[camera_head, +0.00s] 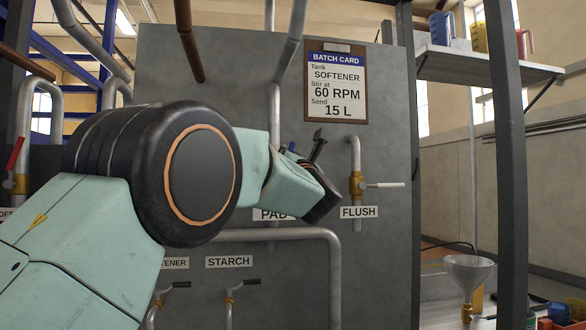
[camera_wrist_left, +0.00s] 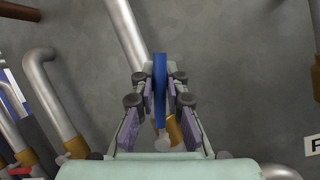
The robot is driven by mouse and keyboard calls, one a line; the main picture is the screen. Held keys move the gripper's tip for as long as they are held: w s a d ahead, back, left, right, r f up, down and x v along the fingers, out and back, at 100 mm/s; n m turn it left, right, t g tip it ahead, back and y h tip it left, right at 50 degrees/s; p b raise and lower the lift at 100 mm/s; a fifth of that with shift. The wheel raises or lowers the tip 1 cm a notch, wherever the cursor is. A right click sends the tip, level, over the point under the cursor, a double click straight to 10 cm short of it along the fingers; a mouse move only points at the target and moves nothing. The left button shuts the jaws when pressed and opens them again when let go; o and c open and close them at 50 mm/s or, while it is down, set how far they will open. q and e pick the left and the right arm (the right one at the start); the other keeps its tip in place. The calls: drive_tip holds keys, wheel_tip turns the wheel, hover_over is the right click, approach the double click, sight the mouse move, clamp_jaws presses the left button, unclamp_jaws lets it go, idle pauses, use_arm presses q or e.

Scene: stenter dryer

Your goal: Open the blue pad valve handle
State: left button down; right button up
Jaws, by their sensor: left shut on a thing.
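The blue pad valve handle (camera_wrist_left: 160,88) stands upright in the left wrist view, between the two fingers of my left gripper (camera_wrist_left: 160,80). The fingers are shut on it from both sides. Part of the brass valve body (camera_wrist_left: 175,130) shows behind the fingers. In the head view my left arm covers most of the valve, and only a small bit of blue (camera_head: 291,147) shows beside the wrist. The PAD label (camera_head: 270,215) is partly hidden by the arm. My right gripper is in neither view.
The FLUSH valve with a white handle (camera_head: 384,185) is close to the right of my wrist. A red-handled valve (camera_head: 15,153) is at the left. STARCH (camera_head: 229,262) and other valves are below. A batch card (camera_head: 336,82) hangs on the grey panel (camera_head: 380,275).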

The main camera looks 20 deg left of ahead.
use_arm(q)
drive_tip(key=shift+s+a+r+n+y, duration=0.2)
drive_tip(key=shift+n+y, duration=0.1)
drive_tip(key=shift+n, duration=0.2)
drive_tip(key=c, duration=1.4)
unclamp_jaws()
drive_tip(key=shift+o, duration=0.2)
drive_tip(key=shift+f, duration=0.1)
drive_tip(key=shift+d, duration=0.15)
drive_tip(key=v, duration=1.1)
drive_tip(key=shift+s+d, duration=0.3)
drive_tip(key=shift+s, duration=0.1)
